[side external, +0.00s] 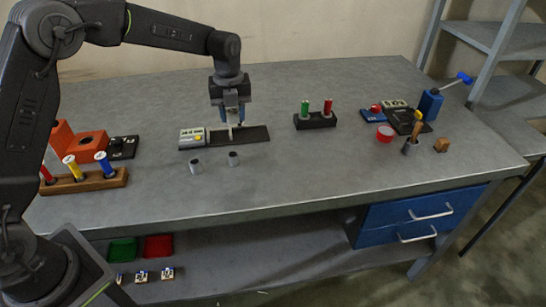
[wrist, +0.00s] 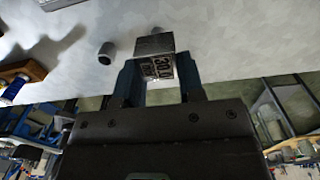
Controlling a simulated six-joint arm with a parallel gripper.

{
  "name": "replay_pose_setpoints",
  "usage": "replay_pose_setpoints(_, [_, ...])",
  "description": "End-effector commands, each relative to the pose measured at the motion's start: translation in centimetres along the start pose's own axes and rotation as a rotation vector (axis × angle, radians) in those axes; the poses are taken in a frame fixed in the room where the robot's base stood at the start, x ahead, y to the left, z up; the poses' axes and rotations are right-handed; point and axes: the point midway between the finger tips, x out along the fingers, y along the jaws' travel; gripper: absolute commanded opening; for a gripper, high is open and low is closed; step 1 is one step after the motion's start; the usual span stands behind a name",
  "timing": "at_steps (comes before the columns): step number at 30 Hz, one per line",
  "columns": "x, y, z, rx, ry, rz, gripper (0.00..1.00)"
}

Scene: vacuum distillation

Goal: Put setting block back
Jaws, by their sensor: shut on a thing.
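My gripper (side external: 232,120) points down over the dark strip (side external: 250,134) of the device with a display and yellow button (side external: 192,138). In the wrist view my gripper (wrist: 158,68) has its two blue fingers on either side of a grey metal setting block (wrist: 153,43), shut on it. A face of the block carries dark printed figures that seem to read 30.0. In the side view the block is small and mostly hidden by the fingers; I cannot tell whether it touches the strip. Several small labelled blocks (side external: 167,273) sit on the lower shelf.
Two grey cylinders (side external: 195,167) (side external: 233,158) stand just in front of the device. A wooden rack (side external: 85,183) with coloured-topped pieces is at left. A black holder (side external: 315,121) with green and red pieces is behind right. The front middle of the table is clear.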

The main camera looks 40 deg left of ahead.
Motion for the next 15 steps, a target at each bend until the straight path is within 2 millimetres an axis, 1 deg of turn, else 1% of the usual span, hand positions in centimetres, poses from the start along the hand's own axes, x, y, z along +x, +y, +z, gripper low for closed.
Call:
replay_pose_setpoints(9, [4.1,-5.9,-3.3,0.005,0.001,0.001,0.02])
replay_pose_setpoints(12, [5.2,-7.6,-4.1,0.003,0.001,0.000,0.02])
replay_pose_setpoints(15, [6.0,-8.8,-4.7,0.001,0.000,-0.001,0.02])
